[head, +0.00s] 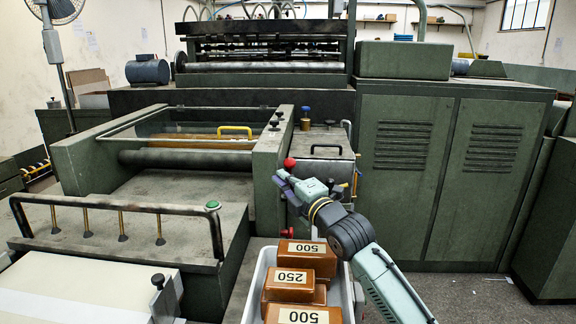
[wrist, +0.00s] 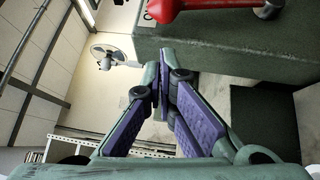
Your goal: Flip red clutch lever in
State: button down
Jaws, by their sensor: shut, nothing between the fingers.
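A red ball knob (head: 289,163), which looks like the clutch lever's end, stands by the side of the green machine in the head view. In the wrist view a red lever (wrist: 190,8) lies along the top edge, partly cut off, beside a green block. My gripper (head: 281,179) is at the machine's side, just below and left of the red knob. In the wrist view its purple-padded fingers (wrist: 165,72) come together at the tips with nothing between them. The fingertips look apart from the lever, though the exact gap is hard to judge.
A second red knob (head: 287,232) sits lower on the machine's side. A white bin (head: 256,283) with brown weights marked 250 and 500 (head: 308,250) stands below my arm. A white label with partial lettering (wrist: 156,14) is beside the lever. Green cabinets (head: 410,175) stand to the right.

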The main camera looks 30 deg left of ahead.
jog(key=shift+w+a+r+p, duration=0.15)
jog(key=shift+w, duration=0.55)
jog(key=shift+w+a+r+p, duration=0.1)
jog(key=shift+w+a+p, duration=0.05)
jog(key=shift+w, duration=0.5)
jog(key=shift+r, duration=0.1)
jog(key=shift+w+a+r+m+g+h+p, duration=0.35)
jog(key=shift+w+r+m+h+p, duration=0.2)
jog(key=shift+w+r+p, duration=0.35)
jog(key=shift+f, duration=0.35)
jog(key=shift+s, duration=0.2)
